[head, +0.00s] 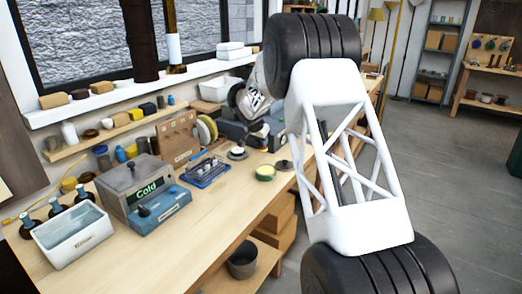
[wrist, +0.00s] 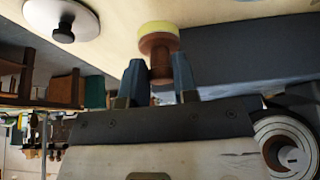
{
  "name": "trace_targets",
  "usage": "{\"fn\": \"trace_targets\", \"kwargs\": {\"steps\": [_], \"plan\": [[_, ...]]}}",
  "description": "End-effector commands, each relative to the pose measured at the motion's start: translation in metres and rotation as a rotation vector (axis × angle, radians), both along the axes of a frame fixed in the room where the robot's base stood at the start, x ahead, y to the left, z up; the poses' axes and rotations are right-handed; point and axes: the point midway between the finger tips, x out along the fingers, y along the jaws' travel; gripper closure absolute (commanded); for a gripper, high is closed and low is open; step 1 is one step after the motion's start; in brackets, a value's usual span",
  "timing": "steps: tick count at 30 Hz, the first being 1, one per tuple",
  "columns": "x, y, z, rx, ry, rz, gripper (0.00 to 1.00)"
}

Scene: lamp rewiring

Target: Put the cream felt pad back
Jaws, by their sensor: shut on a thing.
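In the wrist view my gripper (wrist: 158,70) has its two blue fingers on either side of a brown turned handle. The handle carries a round pale-yellow pad (wrist: 158,29), which I take to be the cream felt pad. The pad's face points away from my gripper, toward the pale bench top; I cannot tell whether it touches anything. In the head view my arm covers much of the area, and the held pad cannot be made out there.
A pale disc with a black knob (wrist: 62,20) lies near the pad in the wrist view. In the head view, a round green-rimmed dish (head: 265,173) is on the bench (head: 190,235). A blue tray (head: 206,172) and the "Cold" box (head: 138,188) stand left. The front bench is clear.

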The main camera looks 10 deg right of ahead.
Motion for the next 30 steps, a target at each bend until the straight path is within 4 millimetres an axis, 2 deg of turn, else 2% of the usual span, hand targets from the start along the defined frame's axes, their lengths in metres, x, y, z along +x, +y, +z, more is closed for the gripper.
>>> {"fn": "trace_targets", "kwargs": {"steps": [10, 26, 27, 30], "plan": [[0.000, 0.000, -0.040, 0.000, 0.002, 0.000, 0.96], [0.000, 0.000, -0.046, 0.000, 0.001, 0.000, 0.96], [0.000, 0.000, -0.046, 0.000, 0.001, 0.000, 0.67], [0.000, 0.000, -0.046, 0.000, 0.001, 0.000, 0.51]]}}
